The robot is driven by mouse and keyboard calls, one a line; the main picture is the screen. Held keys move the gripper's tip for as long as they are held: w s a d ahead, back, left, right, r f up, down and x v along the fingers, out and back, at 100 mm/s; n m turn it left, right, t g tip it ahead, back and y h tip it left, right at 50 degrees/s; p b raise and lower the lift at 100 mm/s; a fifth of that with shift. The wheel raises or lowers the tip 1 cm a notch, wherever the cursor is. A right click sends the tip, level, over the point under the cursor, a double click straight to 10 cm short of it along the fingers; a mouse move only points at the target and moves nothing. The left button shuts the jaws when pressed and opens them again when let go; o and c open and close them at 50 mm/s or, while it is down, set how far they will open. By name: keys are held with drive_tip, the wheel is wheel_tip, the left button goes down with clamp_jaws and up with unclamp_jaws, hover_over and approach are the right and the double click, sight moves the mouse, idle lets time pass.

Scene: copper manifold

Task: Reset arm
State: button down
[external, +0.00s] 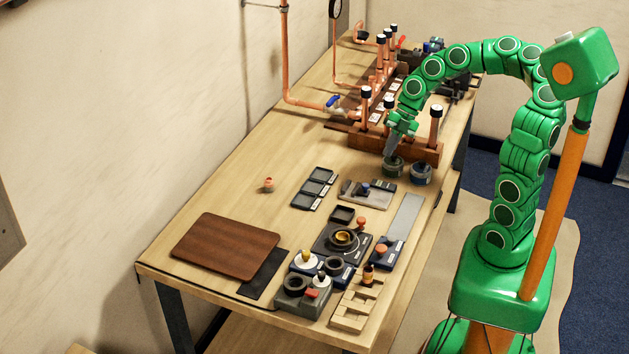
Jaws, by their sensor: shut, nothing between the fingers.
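My green arm arches over the workbench (218,172) from the right side. My gripper (390,155) points down near the front of the wooden manifold rack (424,153), just above a dark round pot (393,167). The fingertips are small here, and I cannot tell whether they touch the pot. My gripper is shut with nothing held. A second dark pot (421,174) stands just right of the first.
Copper pipes with dark caps rise from the rack. A brown board (225,247), black trays (315,188), a round dark fixture (342,240) and a stepped wooden block (356,305) crowd the near bench. A small copper fitting (268,184) stands alone; bench around it is clear.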

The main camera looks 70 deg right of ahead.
drive_tip(key=s+a+r+m+g+h, duration=0.3)
drive_tip(key=s+a+r+m, duration=0.1)
drive_tip(key=s+a+m, duration=0.5)
drive_tip(key=s+a+m+g+h, duration=0.1)
drive_tip(key=s+a+m+h, duration=0.1)
drive_tip(key=s+m, duration=1.1)
drive_tip(key=shift+s+r+g+h, duration=0.25)
drive_tip(key=shift+s+h, duration=0.35)
drive_tip(key=shift+s, duration=0.4)
drive_tip(key=c, duration=1.8)
unclamp_jaws()
